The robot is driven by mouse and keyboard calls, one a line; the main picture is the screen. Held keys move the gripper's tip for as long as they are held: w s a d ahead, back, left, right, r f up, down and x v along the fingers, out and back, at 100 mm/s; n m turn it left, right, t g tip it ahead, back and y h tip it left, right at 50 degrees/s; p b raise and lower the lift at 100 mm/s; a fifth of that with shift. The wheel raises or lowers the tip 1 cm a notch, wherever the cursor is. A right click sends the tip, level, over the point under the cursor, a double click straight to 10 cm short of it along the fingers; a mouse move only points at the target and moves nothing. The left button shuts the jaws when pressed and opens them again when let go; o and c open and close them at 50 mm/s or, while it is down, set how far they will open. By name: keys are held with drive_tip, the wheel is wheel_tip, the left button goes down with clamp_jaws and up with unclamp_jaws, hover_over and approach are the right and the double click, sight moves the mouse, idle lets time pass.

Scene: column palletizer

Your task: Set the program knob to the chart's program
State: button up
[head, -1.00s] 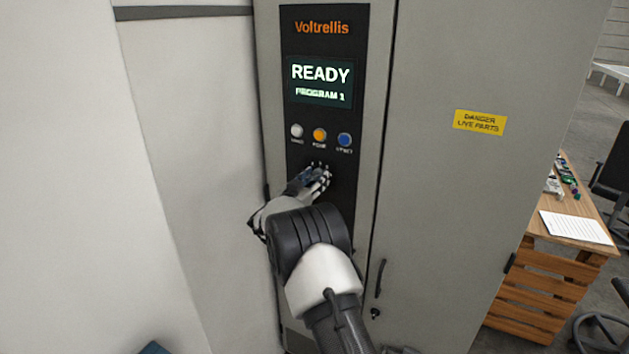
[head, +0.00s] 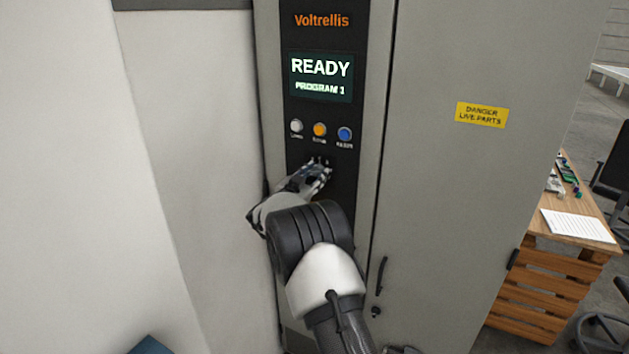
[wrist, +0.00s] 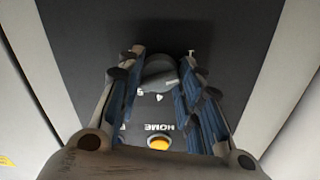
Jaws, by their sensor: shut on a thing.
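The program knob (wrist: 160,72) is a dark grey round knob on the black panel. In the wrist view it sits between the two blue-padded fingers of my gripper (wrist: 159,88), which is shut on it. Small white marks surround the knob, partly hidden by the fingers. In the head view my gripper (head: 318,172) is at the panel below the buttons and covers the knob. The display (head: 321,77) reads READY and PROGRAM 1. I cannot identify a chart in these frames.
White, orange (head: 319,130) and blue buttons sit just above my gripper. The cabinet door (head: 460,200) carries a yellow danger label (head: 482,115) and a handle. A wooden bench (head: 570,222) with a white sheet (head: 578,226) and small parts stands at the right.

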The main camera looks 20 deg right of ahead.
drive_tip(key=m+b, duration=1)
drive_tip(key=m, duration=0.3)
drive_tip(key=shift+w+m+b, duration=0.1)
drive_tip(key=shift+m+b, duration=0.3)
drive_tip(key=m+b, duration=0.4)
drive_tip(key=m, duration=0.1)
drive_tip(key=shift+r, duration=0.1)
drive_tip(key=m+b, duration=0.1)
drive_tip(key=m, duration=0.4)
drive_tip(key=shift+r, duration=0.1)
drive_tip(key=m, duration=0.4)
drive_tip(key=shift+b, duration=0.3)
drive_tip(key=m, duration=0.5)
drive_tip(key=shift+r, duration=0.1)
drive_tip(key=shift+m, duration=2.2)
